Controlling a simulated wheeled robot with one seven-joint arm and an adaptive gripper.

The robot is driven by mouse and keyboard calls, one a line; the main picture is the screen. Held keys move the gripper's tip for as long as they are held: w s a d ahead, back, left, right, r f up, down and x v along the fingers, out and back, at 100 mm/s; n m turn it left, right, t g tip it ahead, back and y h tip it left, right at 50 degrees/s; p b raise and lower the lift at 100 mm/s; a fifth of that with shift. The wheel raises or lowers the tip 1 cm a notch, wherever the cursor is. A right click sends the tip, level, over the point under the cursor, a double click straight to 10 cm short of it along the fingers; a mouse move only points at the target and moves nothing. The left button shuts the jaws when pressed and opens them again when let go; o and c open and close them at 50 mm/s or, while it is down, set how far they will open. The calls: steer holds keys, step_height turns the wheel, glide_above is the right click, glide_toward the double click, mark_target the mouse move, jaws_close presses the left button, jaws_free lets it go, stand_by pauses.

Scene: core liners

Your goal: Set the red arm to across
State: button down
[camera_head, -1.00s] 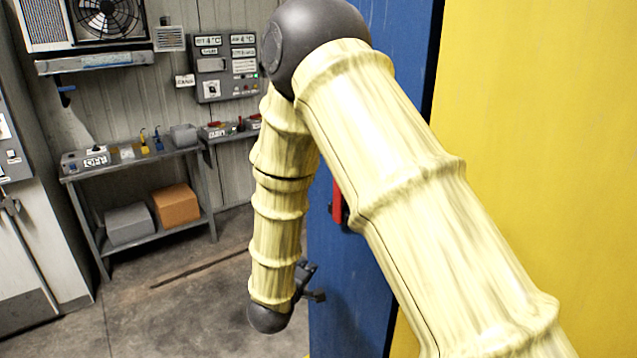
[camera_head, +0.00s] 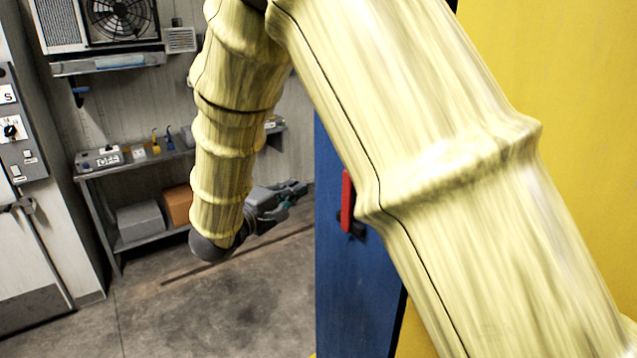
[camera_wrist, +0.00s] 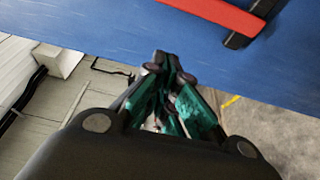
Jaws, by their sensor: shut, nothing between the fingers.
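The red arm (camera_head: 347,201) is a bar on the blue panel (camera_head: 343,285). In the head view it stands upright, with a dark mount beside it, and my own arm hides part of that area. In the wrist view the red arm (camera_wrist: 219,13) crosses the top edge, with a dark piece at its right end. My gripper (camera_head: 300,186) is left of the blue panel in the head view. In the wrist view my gripper (camera_wrist: 163,62) is shut and empty, its tips below the red arm in the picture and apart from it.
A yellow wall (camera_head: 560,90) stands right of the blue panel. A metal bench (camera_head: 135,165) with switches and boxes stands at the back left. A grey cabinet (camera_head: 30,240) is at the far left. The concrete floor (camera_head: 220,310) between is clear.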

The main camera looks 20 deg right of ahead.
steer(key=w+d+p, duration=0.2)
steer(key=d+p, duration=0.3)
steer(key=d, duration=0.4)
steer(key=shift+w, duration=0.25)
stand_by(0.4)
steer(key=shift+d+f, duration=0.1)
steer(key=shift+f, duration=0.05)
